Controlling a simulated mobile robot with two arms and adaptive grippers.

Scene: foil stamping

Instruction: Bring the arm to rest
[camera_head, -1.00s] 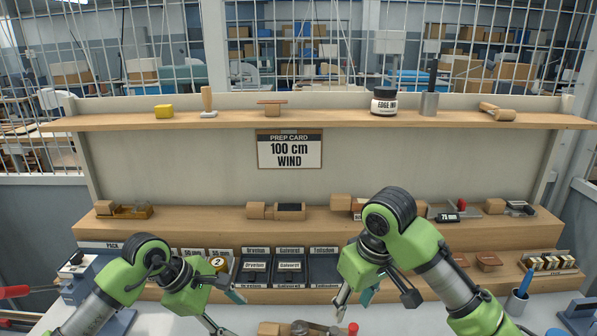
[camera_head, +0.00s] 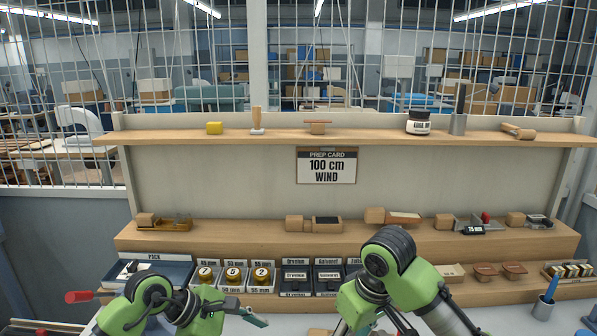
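My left gripper (camera_head: 246,318) is at the bottom left of centre, in front of the lower shelf. One teal-padded finger shows; the other is mostly below the picture edge. My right gripper (camera_head: 370,327) hangs at the bottom, right of centre, its finger links spread apart and its tips cut off. I see nothing held in either. My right arm hides part of the lower shelf. The prep card (camera_head: 326,165) on the back panel reads "100 cm WIND".
The upper shelf (camera_head: 360,137) carries a yellow block, a stamp, a jar and a mallet. The lower shelf (camera_head: 270,235) holds wooden blocks and tools. Below are the pack box (camera_head: 152,272), several numbered rolls and dark labelled bins (camera_head: 296,287).

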